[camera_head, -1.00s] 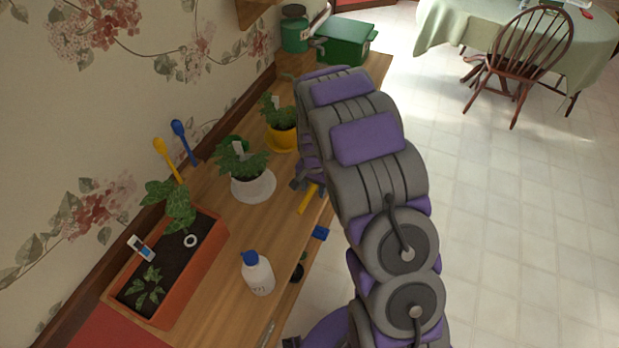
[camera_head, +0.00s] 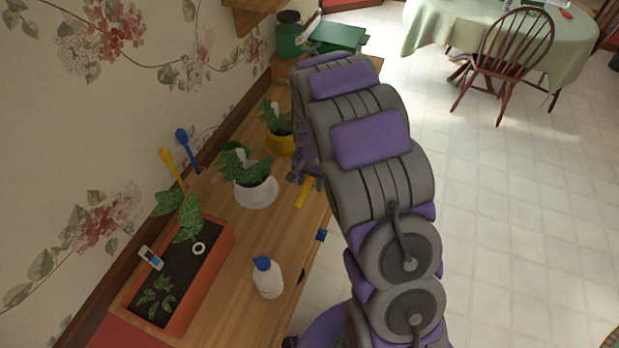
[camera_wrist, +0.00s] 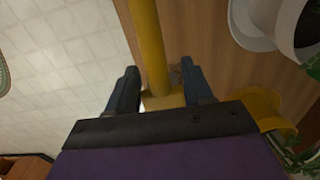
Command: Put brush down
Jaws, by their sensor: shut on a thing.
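The brush (camera_head: 303,192) is yellow. A wider yellow part (camera_wrist: 165,101) sits by the fingers. I cannot tell whether the brush touches the counter. My arm hides part of the scene around it.
A white pot (camera_head: 256,193) and a yellow pot (camera_head: 280,144) with plants stand left of my gripper. An orange planter (camera_head: 205,275) and a white spray bottle (camera_head: 268,282) stand nearer. A green box (camera_head: 338,38) is at the far end. Bare counter lies between bottle and brush.

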